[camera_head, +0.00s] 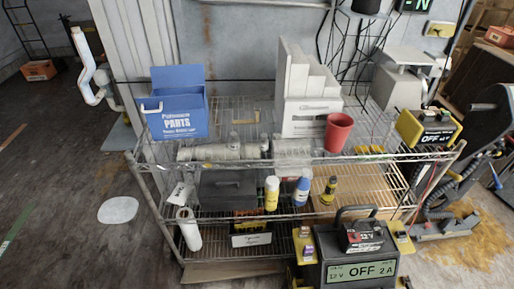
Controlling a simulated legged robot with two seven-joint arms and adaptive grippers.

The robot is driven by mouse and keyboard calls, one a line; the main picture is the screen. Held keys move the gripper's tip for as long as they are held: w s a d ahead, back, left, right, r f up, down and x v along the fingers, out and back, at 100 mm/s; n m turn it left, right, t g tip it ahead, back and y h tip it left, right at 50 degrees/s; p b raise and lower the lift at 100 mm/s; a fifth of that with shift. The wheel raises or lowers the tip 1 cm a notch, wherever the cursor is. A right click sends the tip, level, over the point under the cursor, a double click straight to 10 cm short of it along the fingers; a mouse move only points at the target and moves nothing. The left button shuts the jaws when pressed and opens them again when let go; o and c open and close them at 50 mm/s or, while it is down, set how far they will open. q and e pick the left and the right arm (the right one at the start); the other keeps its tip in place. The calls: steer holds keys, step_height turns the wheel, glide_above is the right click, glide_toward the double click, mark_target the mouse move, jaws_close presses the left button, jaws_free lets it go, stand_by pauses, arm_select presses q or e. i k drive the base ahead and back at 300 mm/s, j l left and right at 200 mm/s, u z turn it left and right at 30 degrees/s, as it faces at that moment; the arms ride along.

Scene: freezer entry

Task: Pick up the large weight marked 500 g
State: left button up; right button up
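I cannot make out a weight with a readable 500 g mark in the head view. Silver-grey cylindrical items (222,152) lie along the front of the wire rack's top shelf, too small to read any mark. A small tan item (245,117) lies farther back on that shelf. A grey device that looks like a scale (398,80) stands at the back right. Neither of my grippers shows in this view.
Bottles (272,193) stand lower. A black charger (356,262) stands in front. Floor at left is mostly clear.

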mark_target(233, 141)
steer(key=i+j, duration=0.15)
steer(key=j, duration=0.15)
steer(key=i+j, duration=0.1)
steer(key=j, duration=0.2)
steer(key=i+j, duration=0.15)
steer(key=j, duration=0.2)
steer(key=i+j+z, duration=0.1)
steer(key=j, duration=0.2)
